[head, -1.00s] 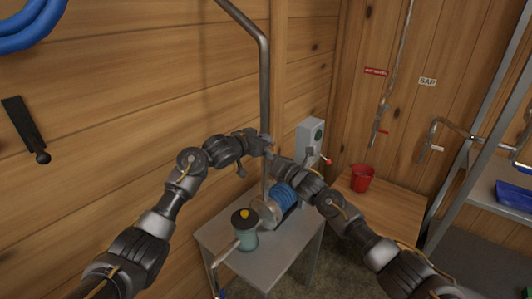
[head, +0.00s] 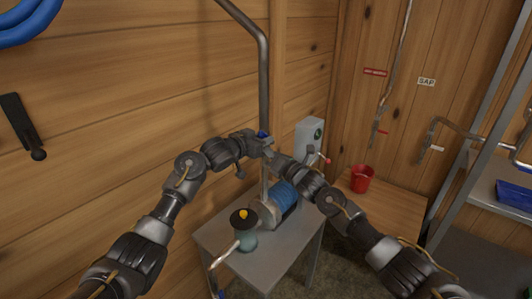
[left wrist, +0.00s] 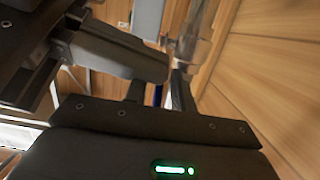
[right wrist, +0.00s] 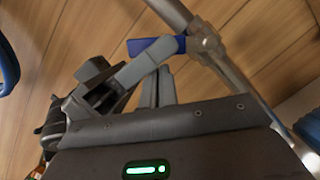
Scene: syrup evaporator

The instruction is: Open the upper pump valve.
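The upper pump valve shows in the right wrist view as a metal body (right wrist: 205,40) on a grey pipe, with a blue lever (right wrist: 155,47) sticking out left across the pipe's line. In the head view a bit of the blue lever (head: 262,134) shows above my grippers, in front of the pipe. My left gripper (head: 266,146) is at the valve; in the left wrist view (left wrist: 158,88) its fingers stand apart.
The pump (head: 284,197) with blue housing and a jar with a yellow knob (head: 243,215) stand on a small grey table (head: 275,262) below. A grey control box (head: 309,136) and a red bucket (head: 361,178) are right of it. The wooden wall is close behind the pipe.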

